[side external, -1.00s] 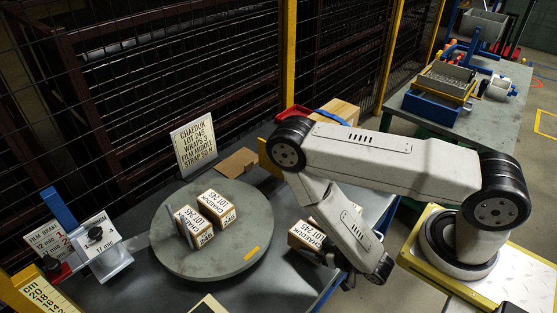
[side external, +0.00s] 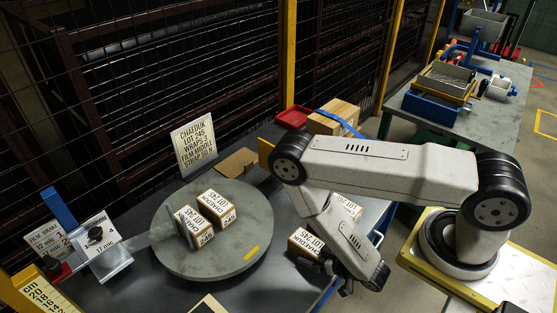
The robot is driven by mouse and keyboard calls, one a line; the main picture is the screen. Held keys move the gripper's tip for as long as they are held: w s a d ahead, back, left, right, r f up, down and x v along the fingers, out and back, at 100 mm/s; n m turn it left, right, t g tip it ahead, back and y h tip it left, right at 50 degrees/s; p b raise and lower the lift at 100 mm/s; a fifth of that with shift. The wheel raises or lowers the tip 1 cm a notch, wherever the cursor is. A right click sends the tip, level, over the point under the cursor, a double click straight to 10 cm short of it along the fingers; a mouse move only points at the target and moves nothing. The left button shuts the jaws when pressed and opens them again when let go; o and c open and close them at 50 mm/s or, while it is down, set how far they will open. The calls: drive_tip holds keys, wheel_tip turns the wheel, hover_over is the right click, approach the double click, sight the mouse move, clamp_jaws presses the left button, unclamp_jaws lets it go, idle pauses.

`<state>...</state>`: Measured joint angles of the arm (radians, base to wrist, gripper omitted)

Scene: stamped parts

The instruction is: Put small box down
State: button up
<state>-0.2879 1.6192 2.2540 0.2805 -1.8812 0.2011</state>
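A small labelled cardboard box (side external: 304,244) is at the right of the grey table, beside my gripper (side external: 333,268). The dark fingers are small and partly hidden by my wrist, so I cannot tell whether they grip the box or whether it touches the table. Another labelled box (side external: 347,208) shows partly behind my arm. Two more labelled boxes, a left one (side external: 192,226) and a right one (side external: 220,208), stand close together on the round grey turntable (side external: 197,267).
A translucent film strip (side external: 160,234) runs from the film brake (side external: 99,240) to the turntable boxes. A sign (side external: 194,142), flat cardboard (side external: 238,162), red tray (side external: 293,116) and larger carton (side external: 335,117) are at the back. The table between turntable and gripper is mostly clear.

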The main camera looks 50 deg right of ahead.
drive_tip(key=shift+v, duration=3.3)
drive_tip(key=shift+s+r, duration=0.15)
drive_tip(key=shift+s, duration=0.3)
drive_tip(key=shift+s+d, duration=0.1)
